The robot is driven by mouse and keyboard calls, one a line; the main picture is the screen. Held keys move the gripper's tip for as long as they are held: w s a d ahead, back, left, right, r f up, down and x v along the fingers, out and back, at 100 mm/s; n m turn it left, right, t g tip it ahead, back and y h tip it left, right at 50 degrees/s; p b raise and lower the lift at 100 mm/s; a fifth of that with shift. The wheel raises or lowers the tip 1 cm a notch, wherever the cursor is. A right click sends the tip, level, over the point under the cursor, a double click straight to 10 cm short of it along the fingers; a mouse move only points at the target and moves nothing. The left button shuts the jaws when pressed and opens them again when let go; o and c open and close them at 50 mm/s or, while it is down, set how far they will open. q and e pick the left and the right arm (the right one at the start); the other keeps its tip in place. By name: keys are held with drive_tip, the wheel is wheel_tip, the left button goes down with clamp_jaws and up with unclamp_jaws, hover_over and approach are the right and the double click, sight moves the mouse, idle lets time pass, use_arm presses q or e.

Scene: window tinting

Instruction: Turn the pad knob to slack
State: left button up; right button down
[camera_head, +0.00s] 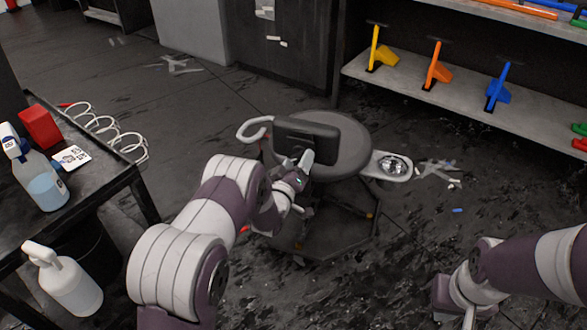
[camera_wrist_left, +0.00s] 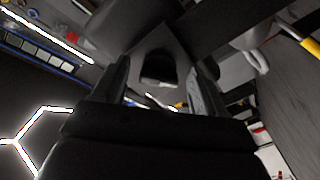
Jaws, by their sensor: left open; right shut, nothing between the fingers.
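A dark stool with a round seat (camera_head: 345,155) stands mid-floor, a black pad (camera_head: 307,133) at its left edge. My left gripper (camera_head: 298,172) is at the stool's left side, just below the pad. In the left wrist view its two fingers (camera_wrist_left: 160,88) are spread apart. A dark rounded block (camera_wrist_left: 158,67) shows beyond and between them, apart from both; it may be the pad knob, but I cannot tell. No knob shows clearly in the head view, where the gripper and pad cover that area. My right gripper (camera_head: 462,312) is low at the right, shut and empty.
A light side tray with a metal bowl (camera_head: 393,166) juts right from the stool. A white curved hook (camera_head: 254,129) is at its left. A black cart (camera_head: 110,185) with bottles stands left; a shelf (camera_head: 470,100) with coloured tools is at back right.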

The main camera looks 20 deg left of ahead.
use_arm(q)
drive_tip(key=s+a+p, duration=0.1)
drive_tip(key=s+p, duration=0.2)
drive_tip(key=s, duration=0.9)
